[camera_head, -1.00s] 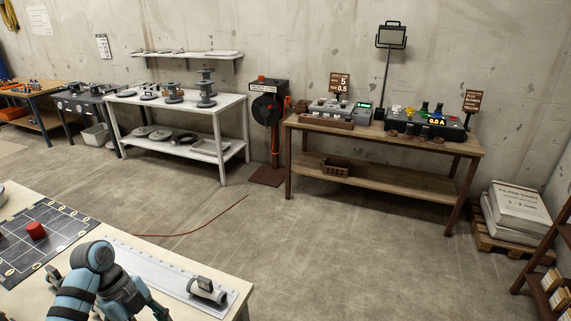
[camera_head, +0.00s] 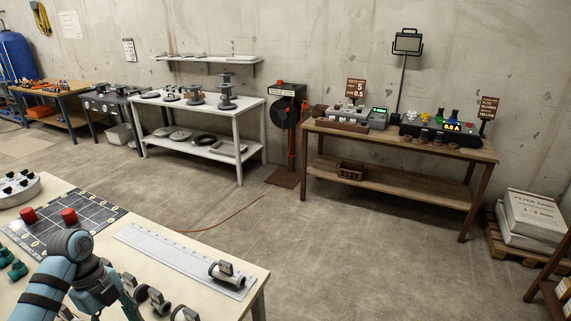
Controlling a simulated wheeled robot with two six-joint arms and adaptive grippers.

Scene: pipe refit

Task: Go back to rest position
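My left arm comes in at the lower left over the near work table (camera_head: 225,298). Its blue and black links bend at a dark wrist, and the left gripper (camera_head: 98,290) hangs below it. Its fingers are not clear enough to show their state. My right gripper is out of view. On the near table, a grey pipe fitting with a dark tag (camera_head: 227,271) lies on a white ruled strip (camera_head: 170,252). More tagged fittings (camera_head: 156,302) lie beside the wrist.
A white shelf table (camera_head: 245,103), a reel stand (camera_head: 284,110) and a wooden table (camera_head: 400,142) with gauges line the back wall. White bags (camera_head: 533,218) lie on a pallet at right. The middle floor is clear apart from a thin reddish hose (camera_head: 225,221).

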